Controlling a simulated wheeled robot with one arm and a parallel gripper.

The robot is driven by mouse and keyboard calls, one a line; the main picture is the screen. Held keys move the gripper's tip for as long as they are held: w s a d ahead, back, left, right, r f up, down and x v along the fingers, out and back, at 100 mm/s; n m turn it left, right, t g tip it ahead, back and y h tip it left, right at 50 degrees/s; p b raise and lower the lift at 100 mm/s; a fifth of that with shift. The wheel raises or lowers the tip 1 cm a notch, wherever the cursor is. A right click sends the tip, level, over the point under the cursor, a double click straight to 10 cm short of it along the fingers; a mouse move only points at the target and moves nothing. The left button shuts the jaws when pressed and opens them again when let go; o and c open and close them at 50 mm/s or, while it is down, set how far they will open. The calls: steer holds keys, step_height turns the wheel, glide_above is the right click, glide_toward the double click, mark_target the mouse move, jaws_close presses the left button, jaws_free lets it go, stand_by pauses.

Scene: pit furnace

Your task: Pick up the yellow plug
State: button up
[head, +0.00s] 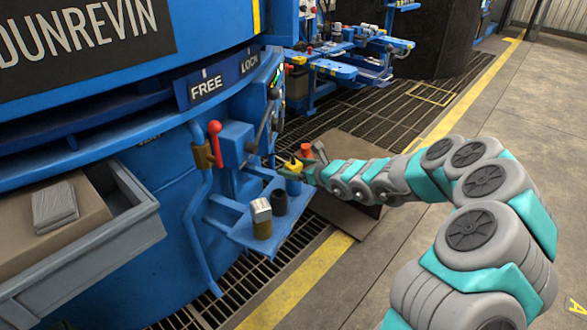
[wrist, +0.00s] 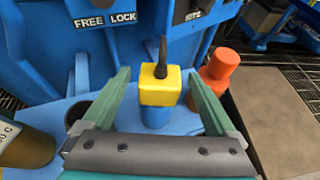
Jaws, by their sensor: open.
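The yellow plug (wrist: 160,86) stands upright on a blue base in the wrist view, with a black stem on top. In the head view the yellow plug (head: 291,168) is small, at the far end of the blue shelf. My gripper (wrist: 168,85) is open, with one green finger on each side of the plug. I see a gap between the plug and both fingers. In the head view my gripper (head: 306,172) is right beside the plug, and its fingers are partly hard to make out.
An orange-red object (wrist: 218,70) stands just right of the right finger. A dark cup (head: 280,202) and a tan cylinder with a pale top (head: 262,218) stand on the blue shelf (head: 245,235). The blue furnace wall with a red-knobbed lever (head: 215,130) is at left.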

steer(key=shift+p+x, duration=0.35)
steer(key=shift+x, duration=1.5)
steer(key=shift+a+r, duration=0.1)
steer(key=shift+r, duration=0.1)
steer(key=shift+c, duration=0.4)
jaws_close()
